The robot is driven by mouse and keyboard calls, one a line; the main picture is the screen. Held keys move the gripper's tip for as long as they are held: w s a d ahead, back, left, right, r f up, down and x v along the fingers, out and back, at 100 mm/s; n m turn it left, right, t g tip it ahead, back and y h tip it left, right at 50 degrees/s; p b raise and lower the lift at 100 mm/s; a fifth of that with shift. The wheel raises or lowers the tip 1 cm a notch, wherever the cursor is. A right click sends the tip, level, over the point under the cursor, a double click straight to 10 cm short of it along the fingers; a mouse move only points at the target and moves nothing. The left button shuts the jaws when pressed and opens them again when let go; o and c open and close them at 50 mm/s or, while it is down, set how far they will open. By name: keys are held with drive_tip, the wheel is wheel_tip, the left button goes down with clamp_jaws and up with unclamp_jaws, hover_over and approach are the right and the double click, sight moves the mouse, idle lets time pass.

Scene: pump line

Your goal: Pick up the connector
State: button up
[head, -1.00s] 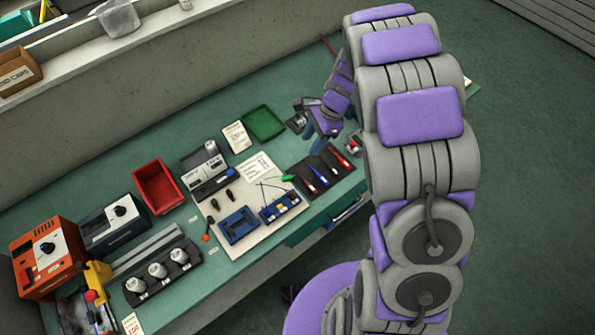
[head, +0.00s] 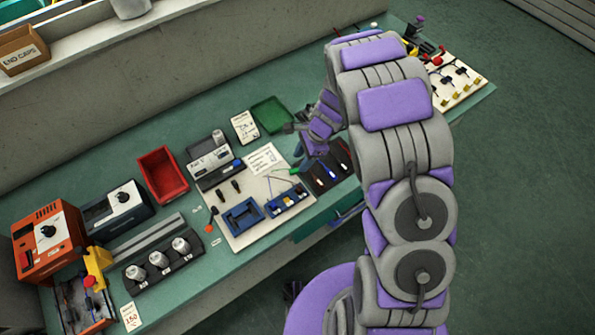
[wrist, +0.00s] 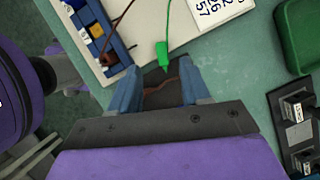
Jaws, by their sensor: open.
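Two small black parts (head: 228,191) lie on the white work mat (head: 240,238); they look like connectors, but I cannot tell which thing is the connector. A green clip (wrist: 163,55) shows in the wrist view, its tip just beyond and between my fingertips. It also shows in the head view (head: 294,171) by the mat's right edge. My gripper (wrist: 158,82) is open, with both blue fingers apart and nothing clasped. In the head view my gripper (head: 299,147) is near the mat's upper right side. A dark surface and a brown wire (wrist: 158,88) show between the fingers.
A blue compartment tray (head: 288,202) and blue fixture (head: 243,216) stand on the mat. A black screwdriver tray (head: 335,180) lies right, a green tray (head: 271,114) behind, a red bin (head: 163,175) left. A peg board (head: 470,85) is far right.

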sight(293, 170)
drive_tip(key=x, duration=0.2)
drive_tip(key=a+b+x, duration=0.1)
drive_tip(key=x, duration=0.2)
drive_tip(key=shift+w+r+b, duration=0.1)
drive_tip(key=shift+w+b, duration=0.05)
drive_tip(key=shift+b, duration=0.15)
drive_tip(key=shift+d+f, duration=0.2)
drive_tip(key=shift+f, duration=0.1)
drive_tip(key=shift+d, duration=0.55)
drive_tip(key=shift+a, duration=0.6)
drive_tip(key=c, duration=0.6)
clamp_jaws()
drive_tip(key=shift+d, duration=0.15)
